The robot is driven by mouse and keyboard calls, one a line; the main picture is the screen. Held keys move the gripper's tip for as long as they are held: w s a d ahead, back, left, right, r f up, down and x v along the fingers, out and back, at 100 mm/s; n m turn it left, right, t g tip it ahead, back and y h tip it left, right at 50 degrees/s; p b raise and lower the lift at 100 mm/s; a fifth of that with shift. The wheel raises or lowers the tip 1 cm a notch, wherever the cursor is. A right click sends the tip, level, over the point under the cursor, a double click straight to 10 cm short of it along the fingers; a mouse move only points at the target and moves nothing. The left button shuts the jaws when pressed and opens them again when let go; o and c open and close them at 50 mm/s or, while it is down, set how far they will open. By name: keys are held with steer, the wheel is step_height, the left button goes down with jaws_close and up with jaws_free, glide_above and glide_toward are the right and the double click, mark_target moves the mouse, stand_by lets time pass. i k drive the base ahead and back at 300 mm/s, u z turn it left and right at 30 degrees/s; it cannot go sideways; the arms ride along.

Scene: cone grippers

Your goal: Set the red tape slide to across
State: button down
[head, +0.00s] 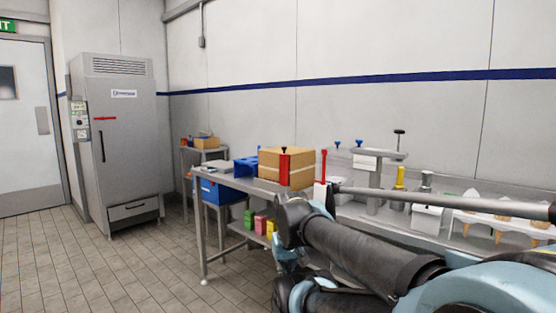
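A small red bar (105,118) lies level across the front of the tall grey cabinet (125,165), above its dark upright handle. It is the red piece that looks most like a slide, but it is too small to tell for sure. Other red pieces are an upright red strip (284,168) on the front of the wooden box and a red upright lever (324,165) beside it. My arm reaches in from the lower right and folds in front of the bench. I cannot make out my gripper's fingers.
The steel bench (225,181) runs along the wall, with a blue holder (245,167) and the wooden box (300,165) on it. A blue bin (221,193) and several coloured boxes stand below. The tiled floor (110,265) in front of the cabinet is clear.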

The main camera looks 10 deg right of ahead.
mark_target(284, 158)
steer(key=u, duration=0.65)
steer(key=k, duration=0.85)
steer(key=z, duration=0.7)
steer(key=i, duration=1)
steer(key=u, duration=0.05)
